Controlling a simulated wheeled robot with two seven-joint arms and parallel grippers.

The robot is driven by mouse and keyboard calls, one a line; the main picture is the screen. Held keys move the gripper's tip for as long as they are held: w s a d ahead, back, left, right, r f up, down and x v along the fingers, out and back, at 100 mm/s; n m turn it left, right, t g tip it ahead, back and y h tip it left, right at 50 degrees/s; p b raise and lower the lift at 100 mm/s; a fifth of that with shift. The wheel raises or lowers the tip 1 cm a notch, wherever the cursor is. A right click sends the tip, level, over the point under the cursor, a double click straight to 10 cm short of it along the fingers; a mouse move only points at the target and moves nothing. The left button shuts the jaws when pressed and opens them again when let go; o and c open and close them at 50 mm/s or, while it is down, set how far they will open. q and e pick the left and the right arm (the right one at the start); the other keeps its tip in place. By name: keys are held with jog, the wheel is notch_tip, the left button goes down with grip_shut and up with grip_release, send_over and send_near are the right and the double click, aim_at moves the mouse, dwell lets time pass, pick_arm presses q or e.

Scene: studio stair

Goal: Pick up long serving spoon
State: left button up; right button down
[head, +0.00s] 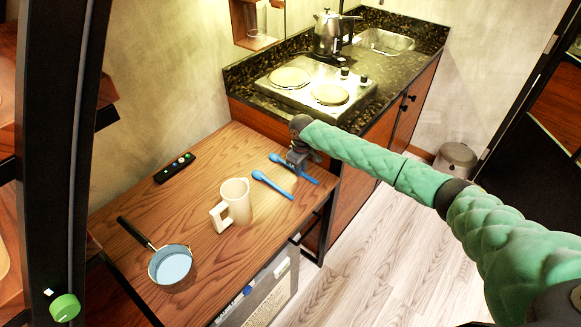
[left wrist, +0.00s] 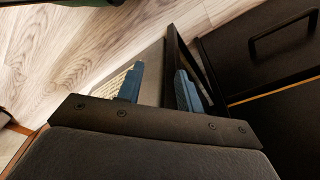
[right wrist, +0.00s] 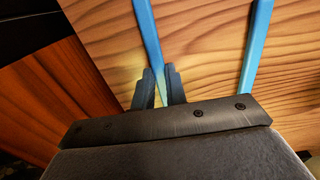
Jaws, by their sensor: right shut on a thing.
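Two blue spoons lie side by side near the right edge of the wooden table. My right gripper (head: 299,160) is over the farther blue spoon (head: 308,179) and shut on its handle. In the right wrist view that handle (right wrist: 148,35) runs between the closed fingers (right wrist: 160,88). The nearer blue spoon (head: 273,186) lies apart from the gripper; its handle also shows in the right wrist view (right wrist: 257,42). I cannot tell whether the held spoon is clear of the tabletop. My left gripper (left wrist: 158,72) is open and empty, seen only in its wrist view.
The wooden table (head: 200,165) also holds a cream mug-like jug (head: 236,201), a small blue pan (head: 171,265) and a black remote (head: 175,168). A counter with a hob (head: 310,88) and kettle (head: 328,35) stands behind. A bin (head: 455,160) is on the floor.

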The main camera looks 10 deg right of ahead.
pick_arm(q)
jog(key=shift+r, duration=0.1)
pick_arm(e)
jog(key=shift+r, duration=0.15)
